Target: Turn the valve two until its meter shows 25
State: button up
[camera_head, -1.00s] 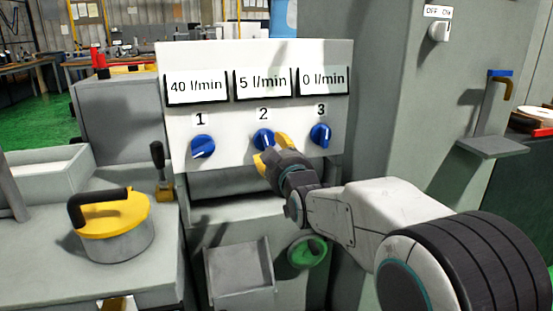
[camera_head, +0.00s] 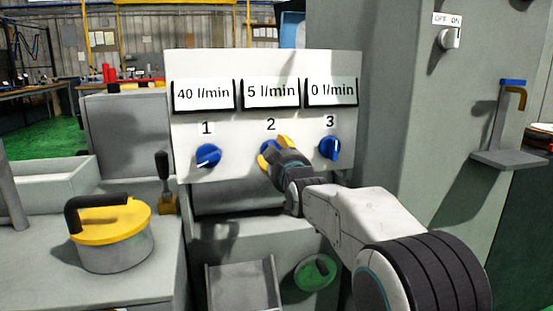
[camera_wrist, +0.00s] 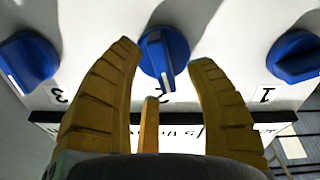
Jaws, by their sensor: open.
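Valve two is the middle blue knob (camera_head: 266,146) on the white panel, below the label 2. Its meter (camera_head: 270,93) reads 5 l/min. My gripper (camera_head: 275,152) is at this knob and hides part of it. In the wrist view the yellow fingers of my gripper (camera_wrist: 168,68) are open and spread on both sides of the knob (camera_wrist: 163,55), with a gap to it. The white mark on the knob shows in the wrist view, where the panel appears upside down.
Valve one (camera_head: 208,156), under a 40 l/min meter (camera_head: 203,94), is to the left. Valve three (camera_head: 329,148), under a 0 l/min meter (camera_head: 331,92), is close on the right. An OFF/ON switch (camera_head: 449,38) is at upper right. A yellow-lidded pot (camera_head: 110,228) stands at lower left.

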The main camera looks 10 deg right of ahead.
jog(key=shift+w, duration=0.6)
grip_shut()
dwell(0.3)
